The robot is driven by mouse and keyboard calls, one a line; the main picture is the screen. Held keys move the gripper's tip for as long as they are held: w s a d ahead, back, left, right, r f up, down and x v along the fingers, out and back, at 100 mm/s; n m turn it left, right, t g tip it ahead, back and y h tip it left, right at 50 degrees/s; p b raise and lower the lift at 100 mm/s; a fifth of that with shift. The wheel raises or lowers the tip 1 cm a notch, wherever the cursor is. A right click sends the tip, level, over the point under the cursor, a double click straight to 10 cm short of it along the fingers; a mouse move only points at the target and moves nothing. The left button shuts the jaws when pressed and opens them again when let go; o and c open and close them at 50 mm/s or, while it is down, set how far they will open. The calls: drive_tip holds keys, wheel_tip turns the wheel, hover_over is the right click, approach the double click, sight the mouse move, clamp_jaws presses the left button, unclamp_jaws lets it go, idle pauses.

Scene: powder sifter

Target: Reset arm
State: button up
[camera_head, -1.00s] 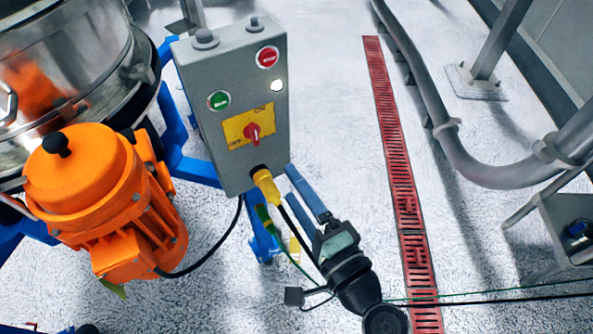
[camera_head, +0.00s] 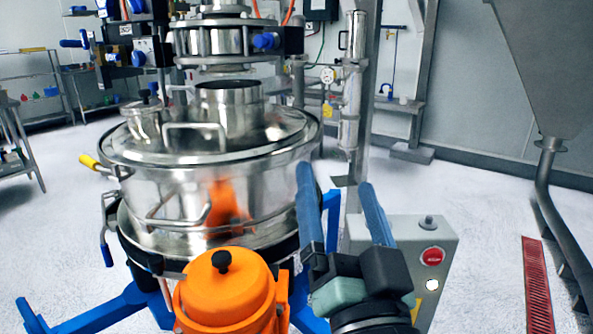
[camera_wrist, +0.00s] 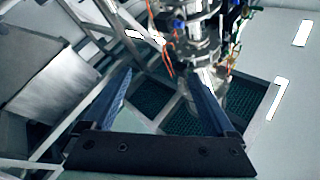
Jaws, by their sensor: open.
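My gripper (camera_head: 335,180) is open and empty, with its two long blue fingers pointing up and apart. In the head view it stands in front of the right side of the steel sifter (camera_head: 215,170) and partly hides the grey control box (camera_head: 447,262). The box shows a red button (camera_head: 433,256) and a lit white lamp at its right edge. In the wrist view, the open fingers (camera_wrist: 160,98) have nothing between them and point toward steel pipework in the distance.
An orange motor (camera_head: 228,295) sits in front of the sifter on a blue frame (camera_head: 90,318). A steel hopper (camera_head: 550,70) stands at the right, beside a red floor grate (camera_head: 537,285). Shelves (camera_head: 35,85) stand at the far left.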

drive_tip(key=s+a+r+n+t+h, duration=0.1)
drive_tip(key=s+a+r+t, duration=0.15)
drive_tip(key=r, duration=0.35)
drive_tip(key=s+a+r+n+t, duration=0.1)
drive_tip(key=s+r+n, duration=0.15)
drive_tip(key=r, duration=0.45)
drive_tip(key=s+a+r+n+t+h, duration=0.1)
drive_tip(key=s+a+r, duration=0.1)
drive_tip(key=s+r, duration=0.3)
wheel_tip(320, 180, up, 22)
drive_tip(key=w+p, duration=0.1)
drive_tip(key=p, duration=1.9)
drive_tip(key=shift+d+f+p, duration=0.2)
drive_tip(key=shift+d+p, duration=0.1)
drive_tip(key=shift+t, duration=0.25)
